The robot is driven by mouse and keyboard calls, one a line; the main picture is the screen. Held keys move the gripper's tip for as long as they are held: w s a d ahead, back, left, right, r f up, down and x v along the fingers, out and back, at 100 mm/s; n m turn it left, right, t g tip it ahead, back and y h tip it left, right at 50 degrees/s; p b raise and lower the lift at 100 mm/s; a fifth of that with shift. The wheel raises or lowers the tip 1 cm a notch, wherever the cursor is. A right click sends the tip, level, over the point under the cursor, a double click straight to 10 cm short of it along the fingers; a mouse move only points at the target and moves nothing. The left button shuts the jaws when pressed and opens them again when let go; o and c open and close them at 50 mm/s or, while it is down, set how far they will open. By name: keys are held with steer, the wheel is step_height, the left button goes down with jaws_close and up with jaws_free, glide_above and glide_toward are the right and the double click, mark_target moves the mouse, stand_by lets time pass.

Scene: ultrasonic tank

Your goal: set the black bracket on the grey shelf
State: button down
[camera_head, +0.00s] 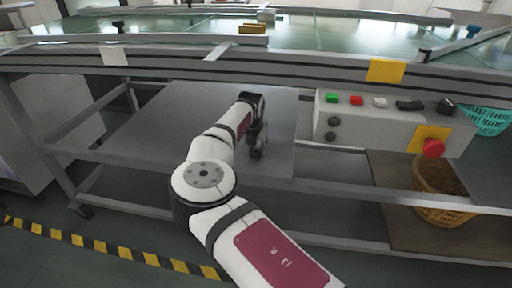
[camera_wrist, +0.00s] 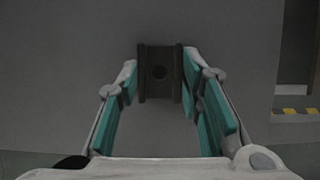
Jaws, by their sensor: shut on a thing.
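In the head view my gripper (camera_head: 257,151) points down over the right part of the shelf. The bracket is too small and dark there to tell from the fingers, and whether it touches the shelf cannot be told.
The table's front rail (camera_head: 180,66) runs above the shelf. A control box (camera_head: 385,125) with coloured buttons and a red knob hangs to the right. An orange basket (camera_head: 440,207) and a teal basket (camera_head: 490,121) are at the right. The shelf's left part is clear.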

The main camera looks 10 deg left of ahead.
steer(key=c, duration=1.1)
jaws_free()
steer(key=shift+f, duration=0.1)
steer(key=shift+r, duration=0.3)
steer(key=shift+s+a+r+p, duration=0.2)
steer(key=shift+s+r+p, duration=0.4)
steer(key=shift+s, duration=0.15)
steer(key=s, duration=0.3)
steer(key=s+p, duration=0.1)
steer(key=s, duration=0.3)
steer(key=s+p, duration=0.1)
steer(key=s, duration=0.3)
steer(key=shift+f, duration=0.25)
